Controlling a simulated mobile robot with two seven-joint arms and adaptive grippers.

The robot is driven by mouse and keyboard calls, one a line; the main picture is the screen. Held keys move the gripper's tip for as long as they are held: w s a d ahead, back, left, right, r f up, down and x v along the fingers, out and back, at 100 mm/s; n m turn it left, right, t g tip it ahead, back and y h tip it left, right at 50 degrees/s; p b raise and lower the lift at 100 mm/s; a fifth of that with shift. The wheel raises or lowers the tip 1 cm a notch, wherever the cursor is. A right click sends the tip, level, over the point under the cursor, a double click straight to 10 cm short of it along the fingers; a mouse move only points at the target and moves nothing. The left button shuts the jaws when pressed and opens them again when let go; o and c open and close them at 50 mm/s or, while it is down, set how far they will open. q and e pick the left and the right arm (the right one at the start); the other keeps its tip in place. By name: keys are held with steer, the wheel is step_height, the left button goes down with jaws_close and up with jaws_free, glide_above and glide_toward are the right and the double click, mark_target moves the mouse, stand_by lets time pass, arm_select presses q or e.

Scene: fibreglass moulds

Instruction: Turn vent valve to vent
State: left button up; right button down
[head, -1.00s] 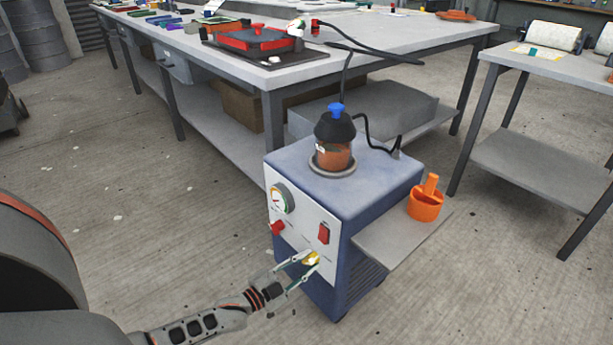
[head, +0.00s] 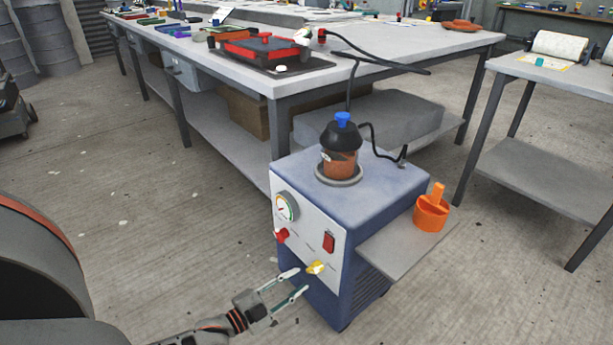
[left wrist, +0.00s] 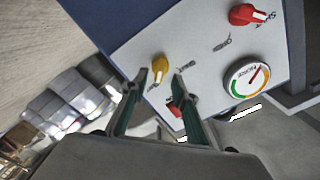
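The blue pump cabinet (head: 375,203) has a white front panel with a yellow knob (head: 316,267) low on its right and a red knob (head: 282,235) on its left. In the left wrist view the yellow knob (left wrist: 160,64) and red knob (left wrist: 250,14) both show. My left gripper (head: 301,280) is open and empty, its fingertips just short of the yellow knob. The left wrist view shows the fingers apart (left wrist: 159,80) below that knob. My right gripper is out of view.
A gauge (head: 286,206) and a red switch (head: 328,242) share the panel. A jar with a black lid (head: 341,150) stands on top, a hose running from it. An orange cup (head: 431,213) sits on the side shelf (head: 400,250).

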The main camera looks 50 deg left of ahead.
arm_select(q)
steer(key=s, duration=0.6)
steer(key=shift+a, duration=0.25)
steer(key=shift+r, duration=0.1)
